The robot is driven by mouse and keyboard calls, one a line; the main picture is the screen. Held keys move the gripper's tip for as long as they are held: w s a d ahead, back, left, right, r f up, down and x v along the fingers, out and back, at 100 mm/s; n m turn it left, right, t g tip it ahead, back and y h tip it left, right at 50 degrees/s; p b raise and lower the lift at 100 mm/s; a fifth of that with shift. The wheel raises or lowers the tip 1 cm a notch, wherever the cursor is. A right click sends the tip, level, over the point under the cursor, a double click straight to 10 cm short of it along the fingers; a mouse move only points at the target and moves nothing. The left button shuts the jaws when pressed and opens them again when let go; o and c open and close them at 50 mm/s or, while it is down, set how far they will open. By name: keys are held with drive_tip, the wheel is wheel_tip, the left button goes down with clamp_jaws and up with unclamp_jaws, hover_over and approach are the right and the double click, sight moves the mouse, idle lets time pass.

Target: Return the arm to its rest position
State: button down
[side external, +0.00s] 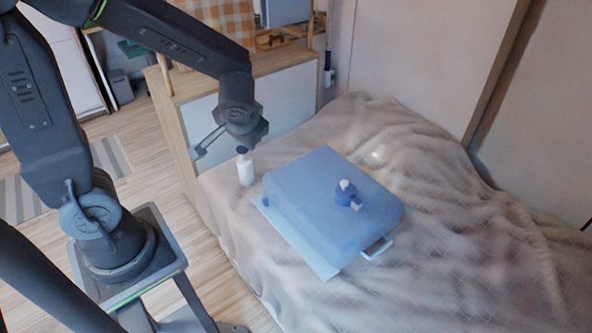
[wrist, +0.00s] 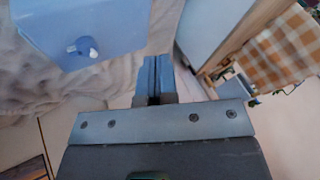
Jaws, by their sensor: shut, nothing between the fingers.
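My arm reaches in from the left in the side external view, and its wrist end hangs above the near left side of the bed. In the wrist view my gripper (wrist: 156,78) has its two fingers together, with nothing between them. In the side external view the fingers are too small and foreshortened to make out clearly. A white bottle with a dark top (side external: 246,172) stands just below my wrist. A blue box (side external: 310,207) lies to the right of it, apart from my gripper, and also shows in the wrist view (wrist: 55,22).
A small blue-and-white item (side external: 346,194) sits on the box. The box rests on a rumpled beige bed cover (side external: 420,170). A wooden cabinet (side external: 183,140) with a checked cloth (side external: 222,22) stands behind my wrist. Wooden floor (side external: 150,165) is open between my base and the bed.

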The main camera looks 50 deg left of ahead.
drive_tip(key=s+d+r+m+t+h, duration=0.2)
drive_tip(key=s+d+r+m+h, duration=0.1)
drive_tip(key=s+d+r+h, duration=0.3)
drive_tip(key=s+d+r, duration=0.2)
drive_tip(key=s+r, duration=0.2)
drive_tip(key=shift+s+d+r, duration=0.2)
drive_tip(key=shift+d+r, duration=0.05)
idle(3.5)
